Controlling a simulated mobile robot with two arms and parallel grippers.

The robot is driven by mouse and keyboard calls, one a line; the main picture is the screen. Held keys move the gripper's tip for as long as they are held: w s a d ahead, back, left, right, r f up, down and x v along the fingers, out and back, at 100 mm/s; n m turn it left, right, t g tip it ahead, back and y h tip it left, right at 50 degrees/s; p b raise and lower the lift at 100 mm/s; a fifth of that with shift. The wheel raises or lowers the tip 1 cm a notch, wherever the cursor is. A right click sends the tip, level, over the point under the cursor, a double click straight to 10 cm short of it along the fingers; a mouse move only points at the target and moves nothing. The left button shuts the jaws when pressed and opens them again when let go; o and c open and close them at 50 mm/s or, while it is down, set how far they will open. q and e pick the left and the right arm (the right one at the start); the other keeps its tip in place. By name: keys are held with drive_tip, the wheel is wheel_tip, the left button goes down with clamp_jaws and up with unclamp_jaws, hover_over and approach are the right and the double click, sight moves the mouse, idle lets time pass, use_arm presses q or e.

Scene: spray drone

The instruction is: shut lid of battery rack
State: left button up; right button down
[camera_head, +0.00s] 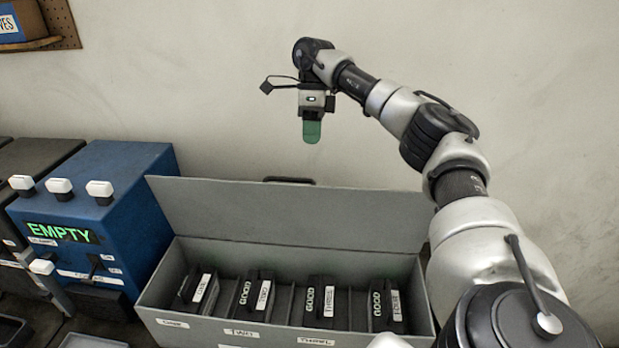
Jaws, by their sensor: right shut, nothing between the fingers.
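The battery rack (155,304) is a long grey box at the lower middle. Its grey lid (290,212) stands open along the back, tilted up towards the wall, with a dark handle (289,181) at its top edge. Several black batteries with "GOOD" labels sit in its slots, one of them near the middle (321,299). My right gripper (311,131) is shut and empty, with green fingertips pointing down. It is high above the lid's top edge, touching nothing. My left gripper is not in view.
A blue box (135,185) with a green "EMPTY" display and white-topped knobs stands close to the rack's left side. A pegboard shelf (62,25) is at the upper left. The space above the rack is clear; the plain wall is behind.

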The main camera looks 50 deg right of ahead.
sight(310, 196)
drive_tip(key=s+a+f, duration=0.1)
drive_tip(key=f, duration=0.1)
drive_tip(key=a+f, duration=0.1)
drive_tip(key=f, duration=0.1)
drive_tip(key=s+a+f, duration=0.1)
drive_tip(key=f, duration=0.1)
drive_tip(key=shift+s, duration=0.3)
drive_tip(key=shift+s+a+f+p, duration=0.25)
drive_tip(key=shift+s+a+p, duration=0.35)
drive_tip(key=shift+a, duration=0.2)
drive_tip(key=shift+f, duration=0.1)
